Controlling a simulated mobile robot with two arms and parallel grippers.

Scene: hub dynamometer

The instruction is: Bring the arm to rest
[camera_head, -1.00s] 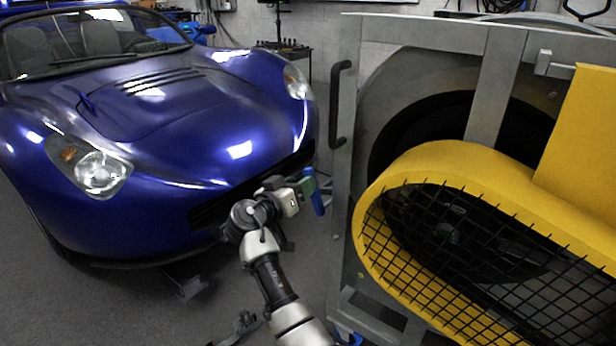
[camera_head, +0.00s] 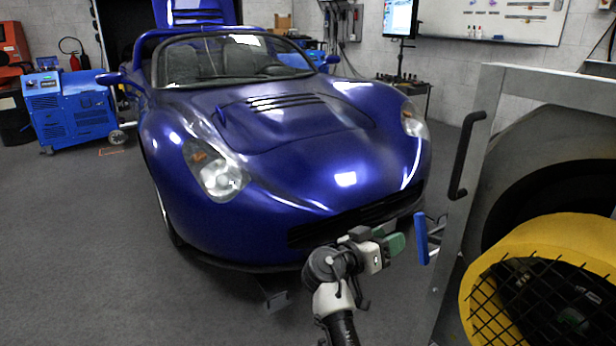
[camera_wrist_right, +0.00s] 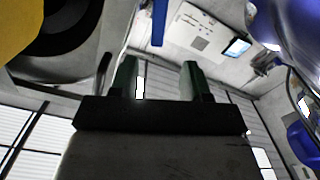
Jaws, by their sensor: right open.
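My right gripper (camera_head: 396,243) is in front of the car's nose, to the left of the machine's frame. Its jaws are open and empty; the two green fingers stand apart in the right wrist view (camera_wrist_right: 158,72). A blue handle (camera_head: 421,238) with a silvery rod sits just right of the fingertips, by the frame, with a small gap between. In the wrist view the blue handle (camera_wrist_right: 159,22) shows beyond the fingers, not between them. My left gripper is not in view.
The hub dynamometer (camera_head: 490,130) has a grey frame, a black grab handle (camera_head: 466,155) and a yellow guard (camera_head: 560,238) with black mesh at right. A blue sports car (camera_head: 285,150) fills the middle. Bare grey floor (camera_head: 120,260) lies at left.

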